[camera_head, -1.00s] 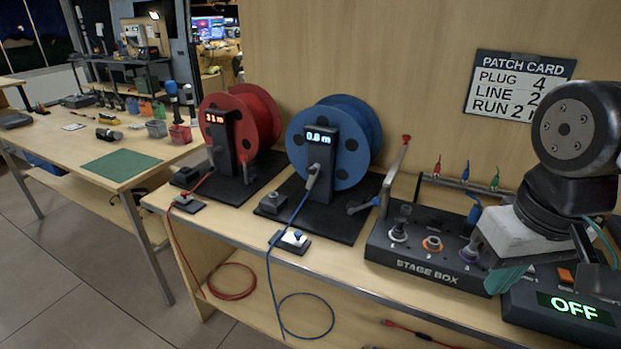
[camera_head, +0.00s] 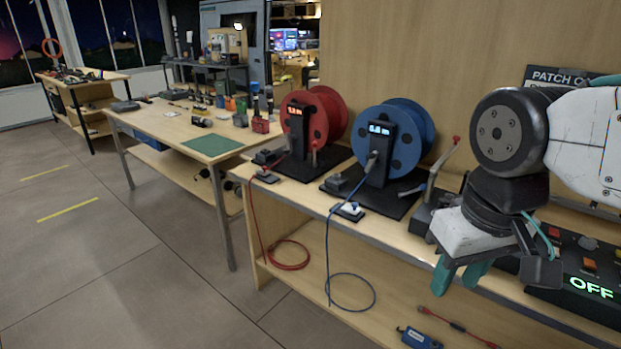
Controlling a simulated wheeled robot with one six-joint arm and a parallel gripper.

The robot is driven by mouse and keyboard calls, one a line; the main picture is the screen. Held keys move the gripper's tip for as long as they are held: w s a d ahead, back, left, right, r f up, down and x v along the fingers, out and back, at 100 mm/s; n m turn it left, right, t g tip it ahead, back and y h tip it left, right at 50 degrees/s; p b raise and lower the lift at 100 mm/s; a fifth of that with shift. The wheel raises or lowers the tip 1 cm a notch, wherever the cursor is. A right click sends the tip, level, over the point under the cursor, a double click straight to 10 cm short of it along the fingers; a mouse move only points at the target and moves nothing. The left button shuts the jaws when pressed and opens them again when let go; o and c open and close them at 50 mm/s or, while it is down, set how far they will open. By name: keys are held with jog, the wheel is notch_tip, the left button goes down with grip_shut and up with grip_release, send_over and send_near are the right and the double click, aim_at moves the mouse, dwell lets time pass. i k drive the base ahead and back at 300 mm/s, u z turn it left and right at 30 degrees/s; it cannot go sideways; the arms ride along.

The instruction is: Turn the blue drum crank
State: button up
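The blue drum (camera_head: 425,128) stands upright on a black base on the bench, behind a black post with a small lit display. Its crank (camera_head: 411,190) is low at the drum's right side, small and partly hard to make out. A blue cable (camera_head: 343,232) runs from the post down past the bench edge. My gripper (camera_head: 459,280) hangs to the right of the crank and nearer to me, in front of the bench edge. Its two teal fingers point down and look apart, with nothing between them. It is clear of the crank.
A lever with a red knob (camera_head: 444,165) rises just right of the crank. The red drum (camera_head: 335,112) stands to the left. My arm hides most of the stage box. A panel reading OFF (camera_head: 591,287) is at right. The floor at left is clear.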

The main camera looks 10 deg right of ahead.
aim_at(374, 160)
jog(key=u, duration=0.65)
jog(key=k, duration=0.9)
jog(key=u, duration=0.95)
jog(key=i, duration=1.1)
jog(key=z, duration=0.35)
jog(key=i, duration=0.8)
jog(key=z, duration=1.3)
jog(key=i, duration=0.55)
jog(key=z, duration=0.55)
